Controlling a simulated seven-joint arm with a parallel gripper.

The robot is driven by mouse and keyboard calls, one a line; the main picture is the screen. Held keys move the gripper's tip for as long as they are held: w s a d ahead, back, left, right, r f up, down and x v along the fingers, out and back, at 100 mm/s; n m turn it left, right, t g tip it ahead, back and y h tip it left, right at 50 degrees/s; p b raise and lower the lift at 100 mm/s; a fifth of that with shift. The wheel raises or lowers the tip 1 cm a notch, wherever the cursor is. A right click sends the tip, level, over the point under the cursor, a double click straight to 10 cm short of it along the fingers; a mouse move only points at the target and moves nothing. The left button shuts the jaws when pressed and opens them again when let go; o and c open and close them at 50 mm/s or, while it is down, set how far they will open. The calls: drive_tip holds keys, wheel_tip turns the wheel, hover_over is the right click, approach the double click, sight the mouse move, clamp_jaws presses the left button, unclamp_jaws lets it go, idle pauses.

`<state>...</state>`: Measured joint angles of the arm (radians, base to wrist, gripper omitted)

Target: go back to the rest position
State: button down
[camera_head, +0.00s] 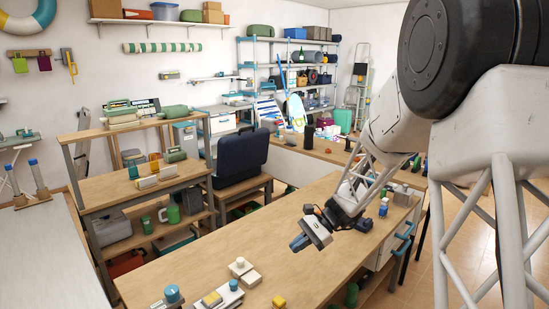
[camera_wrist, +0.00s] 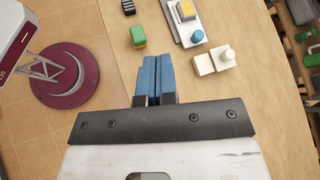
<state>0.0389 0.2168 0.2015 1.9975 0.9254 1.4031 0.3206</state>
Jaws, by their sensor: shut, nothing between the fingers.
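My gripper (camera_head: 299,243) hangs above the long wooden workbench (camera_head: 305,275) in the head view, at the end of my arm. In the wrist view its blue fingers (camera_wrist: 155,78) lie side by side and are shut with nothing between them. The fingertips point toward a small green and yellow block (camera_wrist: 138,37) on the bench and are apart from it. The gripper holds nothing.
White pieces (camera_head: 243,271) and a tray with a blue-capped item (camera_head: 172,293) stand at the bench's near end. A dark blue case (camera_head: 240,157) sits behind. The bench's middle is mostly clear.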

drive_tip(key=s+d+r+n+t+h, duration=0.2)
drive_tip(key=s+d+r+n+h, duration=0.1)
drive_tip(key=s, duration=0.9)
drive_tip(key=s+d+r+n+t+h, duration=0.2)
drive_tip(key=s+d+r+n+h, duration=0.1)
drive_tip(key=s, duration=0.8)
drive_tip(key=s+d+r+n+t+h, duration=0.2)
drive_tip(key=s+d+r+h, duration=0.3)
drive_tip(key=s, duration=0.7)
drive_tip(key=shift+s+d+r+n+t, duration=0.35)
drive_tip(key=shift+r+n, duration=0.25)
drive_tip(key=shift+n, duration=0.2)
